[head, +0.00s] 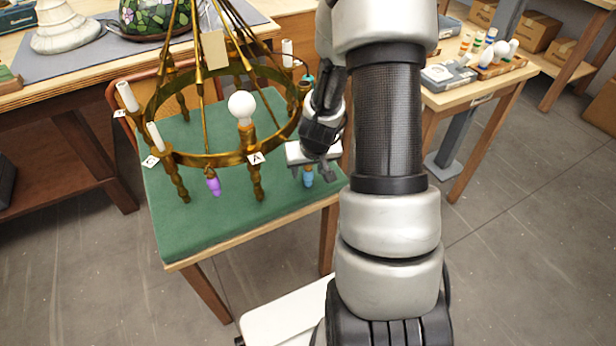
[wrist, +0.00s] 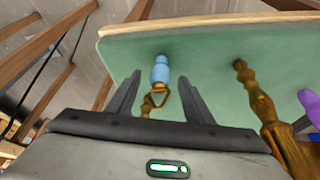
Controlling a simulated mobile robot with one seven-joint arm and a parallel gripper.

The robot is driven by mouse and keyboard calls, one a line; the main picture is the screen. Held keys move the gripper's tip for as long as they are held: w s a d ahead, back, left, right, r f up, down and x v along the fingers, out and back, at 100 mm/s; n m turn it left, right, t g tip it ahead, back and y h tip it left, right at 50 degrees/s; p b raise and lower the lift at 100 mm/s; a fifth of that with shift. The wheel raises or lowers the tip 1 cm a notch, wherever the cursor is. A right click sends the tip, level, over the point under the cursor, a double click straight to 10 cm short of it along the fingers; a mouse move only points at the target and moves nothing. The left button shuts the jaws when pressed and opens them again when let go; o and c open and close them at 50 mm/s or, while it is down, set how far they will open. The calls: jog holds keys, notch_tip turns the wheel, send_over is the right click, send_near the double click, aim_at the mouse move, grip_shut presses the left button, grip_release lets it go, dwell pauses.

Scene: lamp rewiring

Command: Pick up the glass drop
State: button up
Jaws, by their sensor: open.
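A light-blue glass drop (head: 308,178) hangs at the right side of the brass chandelier (head: 192,158). In the wrist view the blue drop (wrist: 161,69) shows with a brass loop at its end. A purple glass drop (head: 214,186) hangs at the chandelier's front; part of it shows at the right edge of the wrist view (wrist: 309,102). My gripper (head: 310,169) is at the blue drop, with its fingers open. In the wrist view the fingers (wrist: 159,80) stand either side of the drop's line, with visible gaps. Whether the drop is fully between the fingertips is unclear.
The chandelier stands over a green mat (head: 225,222) on a small table; its brass finials (wrist: 258,95) are close by. A bulb (head: 242,106) and candle sleeves rise from its ring. A workbench is behind, a side table (head: 470,96) with parts at right.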

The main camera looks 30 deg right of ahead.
jog(key=shift+w+d+f, duration=0.1)
jog(key=shift+w+f, duration=0.1)
jog(key=shift+f, duration=0.3)
jog(key=c, duration=1.1)
jog(key=shift+c, duration=0.2)
notch_tip(320, 180, up, 18)
jog(key=p, duration=0.5)
